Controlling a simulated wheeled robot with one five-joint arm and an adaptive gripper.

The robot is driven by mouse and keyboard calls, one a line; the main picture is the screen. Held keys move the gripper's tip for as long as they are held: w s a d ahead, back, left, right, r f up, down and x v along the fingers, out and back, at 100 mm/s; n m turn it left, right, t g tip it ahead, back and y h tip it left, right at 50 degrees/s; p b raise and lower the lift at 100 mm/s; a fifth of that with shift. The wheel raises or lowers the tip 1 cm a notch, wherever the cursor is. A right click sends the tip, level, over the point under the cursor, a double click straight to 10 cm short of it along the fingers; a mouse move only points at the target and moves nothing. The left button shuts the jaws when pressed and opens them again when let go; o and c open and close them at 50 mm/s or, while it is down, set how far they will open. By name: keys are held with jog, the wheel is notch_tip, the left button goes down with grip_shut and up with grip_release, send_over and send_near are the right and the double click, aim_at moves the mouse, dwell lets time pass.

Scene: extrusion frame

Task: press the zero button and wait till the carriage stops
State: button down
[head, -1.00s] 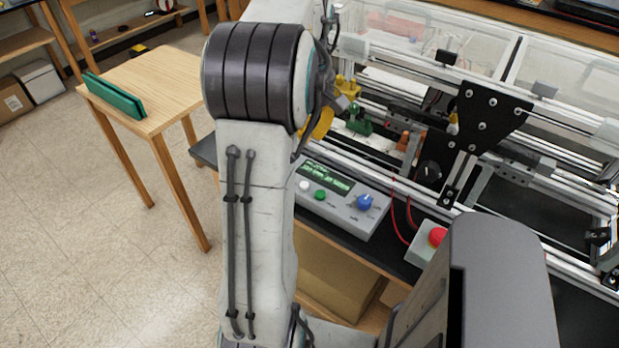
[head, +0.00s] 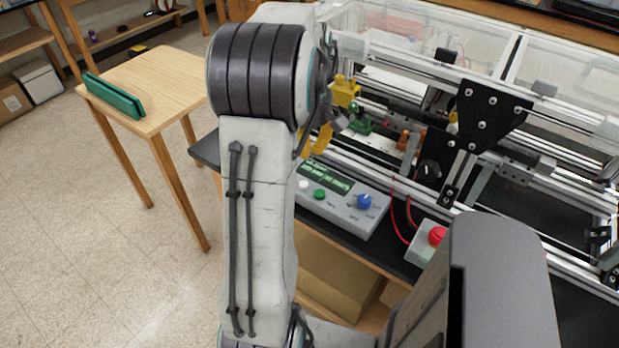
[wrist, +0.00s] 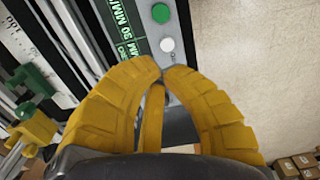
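The grey control box (head: 345,210) sits at the front of the frame, with a green-lit display (head: 327,177), a white button (head: 304,185), a green button (head: 320,195) and a blue knob (head: 364,202). I cannot read the button labels. My gripper (wrist: 163,70) has yellow fingers that meet at the tips; nothing shows held. In the wrist view the tips are just below the white button (wrist: 167,44), with the green button (wrist: 160,13) beyond; contact cannot be told. In the head view my arm partly hides the gripper. The carriage appears to be the black plate (head: 483,112) on the rails.
A red mushroom button (head: 437,236) on a grey box stands right of the control box, with red wires between. Green and yellow clamp-like parts (head: 360,125) stand behind the control box near the gripper. A wooden table (head: 160,80) is at the left; floor between is clear.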

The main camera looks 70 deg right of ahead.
aim_at(310, 187)
notch_tip(310, 187, down, 10)
jog(key=shift+r, duration=0.2)
jog(key=shift+f, duration=0.1)
dwell(0.5)
